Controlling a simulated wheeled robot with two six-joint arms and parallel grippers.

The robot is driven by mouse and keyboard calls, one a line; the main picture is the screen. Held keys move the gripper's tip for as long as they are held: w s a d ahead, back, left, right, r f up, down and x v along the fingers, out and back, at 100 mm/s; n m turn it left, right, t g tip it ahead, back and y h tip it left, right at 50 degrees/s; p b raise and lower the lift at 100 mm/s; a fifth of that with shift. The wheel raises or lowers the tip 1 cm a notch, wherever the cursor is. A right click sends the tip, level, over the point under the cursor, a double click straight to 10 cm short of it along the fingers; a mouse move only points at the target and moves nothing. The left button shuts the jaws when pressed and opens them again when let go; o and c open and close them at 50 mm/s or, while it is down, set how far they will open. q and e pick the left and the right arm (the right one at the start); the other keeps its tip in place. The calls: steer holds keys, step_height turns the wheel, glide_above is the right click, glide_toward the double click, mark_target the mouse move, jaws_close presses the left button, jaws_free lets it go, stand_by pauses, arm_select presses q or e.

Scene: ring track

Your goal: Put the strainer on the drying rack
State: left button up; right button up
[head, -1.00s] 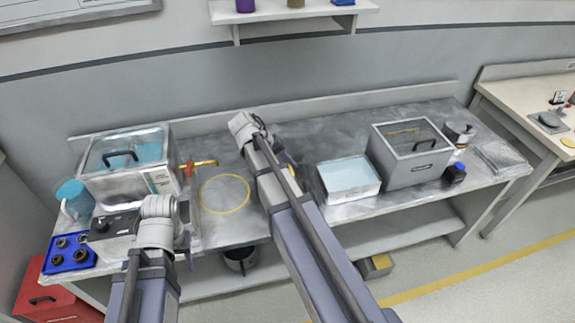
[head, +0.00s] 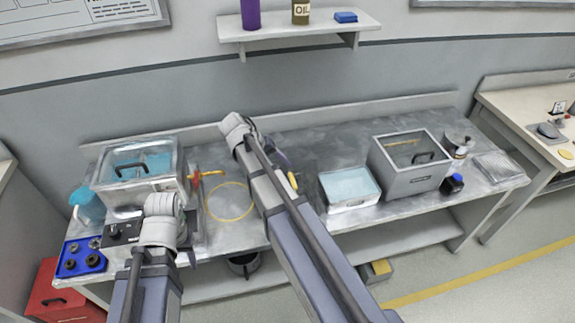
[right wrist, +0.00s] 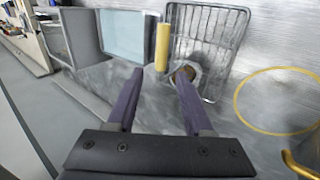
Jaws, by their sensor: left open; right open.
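A brown round part (right wrist: 183,75) shows at the basket's near end. In the head view my right arm hides most of the strainer; its yellow handle (head: 292,181) shows. My right gripper (right wrist: 160,78) is open, with the handle's near end in line with the gap between its fingertips, not clasped. It also shows in the head view (head: 284,160). The drying rack appears to be the flat grey grid (head: 498,166) at the bench's right end. My left gripper (head: 190,248) is open near the front edge, partly hidden.
A tray of pale blue liquid (head: 350,204) and a grey tank (head: 410,188) stand between the strainer and the rack. A yellow ring (head: 228,218) marks clear bench at left.

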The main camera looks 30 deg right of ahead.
steer(key=s+p+v, duration=0.1)
steer(key=p+v, duration=0.3)
steer(key=v, duration=0.2)
steer(key=s+a+f+n+y, duration=0.2)
steer(key=s+a+n, duration=0.1)
steer(key=s+a, duration=0.5)
steer(key=s+a+f+n+t+y, duration=0.1)
steer(key=s+a+f+n+y, duration=0.1)
steer(key=s+a, duration=0.6)
steer(key=a+n+y, duration=0.1)
steer(key=a, duration=0.3)
steer(key=shift+a+n, duration=0.3)
